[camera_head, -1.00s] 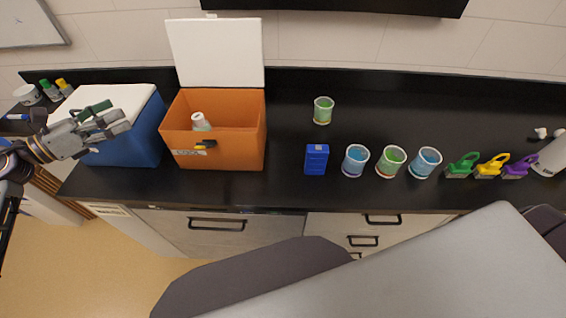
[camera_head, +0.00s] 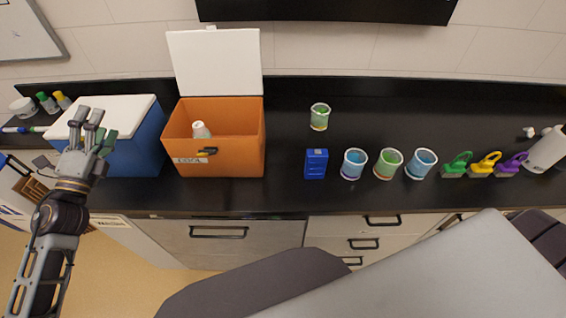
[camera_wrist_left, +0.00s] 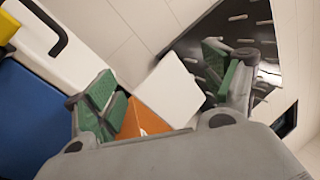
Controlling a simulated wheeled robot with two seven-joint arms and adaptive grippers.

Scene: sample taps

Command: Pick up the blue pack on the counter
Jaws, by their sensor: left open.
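The blue pack (camera_head: 316,163) stands upright on the black counter, right of the orange cooler and left of a blue cup. My left gripper (camera_head: 92,120) is open and empty at the far left, in front of the closed blue cooler, well away from the pack. In the left wrist view the open green-padded fingers (camera_wrist_left: 165,95) have nothing between them, with the orange cooler and its white lid beyond. The pack does not show in the left wrist view. My right gripper is not in view.
The orange cooler (camera_head: 245,160), lid up, holds a white bottle (camera_head: 201,130). The closed blue cooler (camera_head: 148,150) stands left of it. Blue and green cups (camera_head: 354,164) stand right of the pack, one green cup (camera_head: 320,117) behind. Coloured clips (camera_head: 457,165) lie farther right.

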